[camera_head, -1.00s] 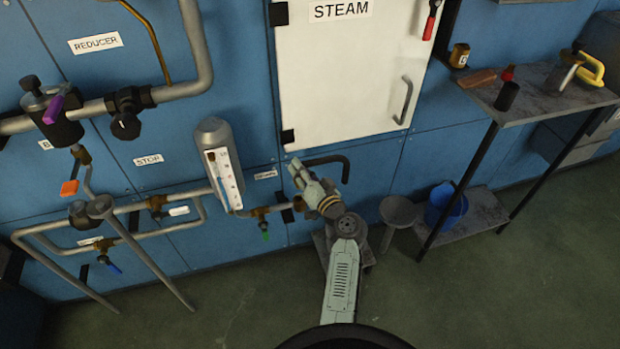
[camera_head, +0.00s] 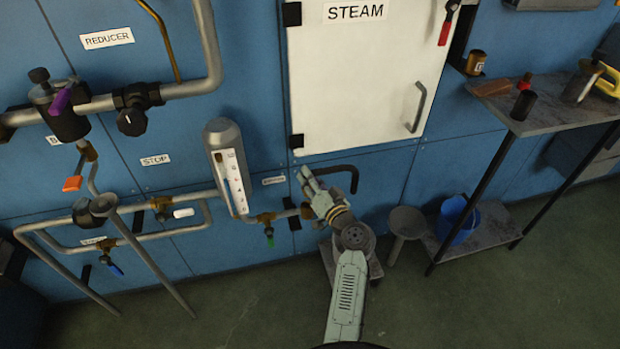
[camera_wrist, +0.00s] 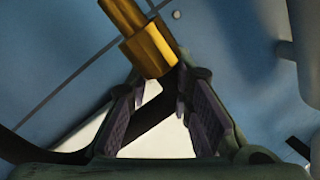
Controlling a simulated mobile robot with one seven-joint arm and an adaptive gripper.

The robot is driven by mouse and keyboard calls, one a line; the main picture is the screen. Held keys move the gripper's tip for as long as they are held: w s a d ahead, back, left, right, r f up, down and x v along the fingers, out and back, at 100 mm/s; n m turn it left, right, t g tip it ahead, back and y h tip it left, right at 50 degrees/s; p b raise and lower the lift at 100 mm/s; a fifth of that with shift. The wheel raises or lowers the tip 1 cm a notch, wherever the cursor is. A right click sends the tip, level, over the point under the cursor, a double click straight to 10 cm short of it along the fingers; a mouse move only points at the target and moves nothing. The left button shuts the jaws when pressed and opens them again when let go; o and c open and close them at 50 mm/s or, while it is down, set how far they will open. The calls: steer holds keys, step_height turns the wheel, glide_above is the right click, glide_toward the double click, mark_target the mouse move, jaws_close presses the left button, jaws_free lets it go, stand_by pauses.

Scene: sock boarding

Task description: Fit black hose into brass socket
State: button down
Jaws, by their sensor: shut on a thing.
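The black hose (camera_head: 343,169) shows as a dark bent length to the right of my gripper (camera_head: 307,175), in front of the blue wall. In the wrist view, my gripper (camera_wrist: 160,85) has its fingers on both sides of the dark hose (camera_wrist: 154,117) and is shut on it. The brass socket (camera_wrist: 146,48) is at the top of the wrist view, just beyond the fingertips. The hose's end by the socket is partly hidden, so I cannot tell whether they touch. In the head view, my fingers hide the grip.
The white STEAM door (camera_head: 360,90) is above my gripper. A gauge (camera_head: 230,170) and pipes with valves (camera_head: 160,206) are to the left. A grey funnel-shaped stand (camera_head: 405,225), a blue bucket (camera_head: 458,218) and a shelf table (camera_head: 545,115) are to the right.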

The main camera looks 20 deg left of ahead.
steer(key=shift+f+b, duration=1.8)
steer(key=shift+f, duration=0.05)
steer(key=shift+b, duration=1)
stand_by(0.5)
steer(key=shift+f+b, duration=2)
steer(key=shift+b, duration=0.4)
steer(key=c, duration=1.6)
jaws_free()
steer(key=shift+r, duration=0.1)
steer(key=shift+o, duration=1.2)
steer(key=v, duration=1.2)
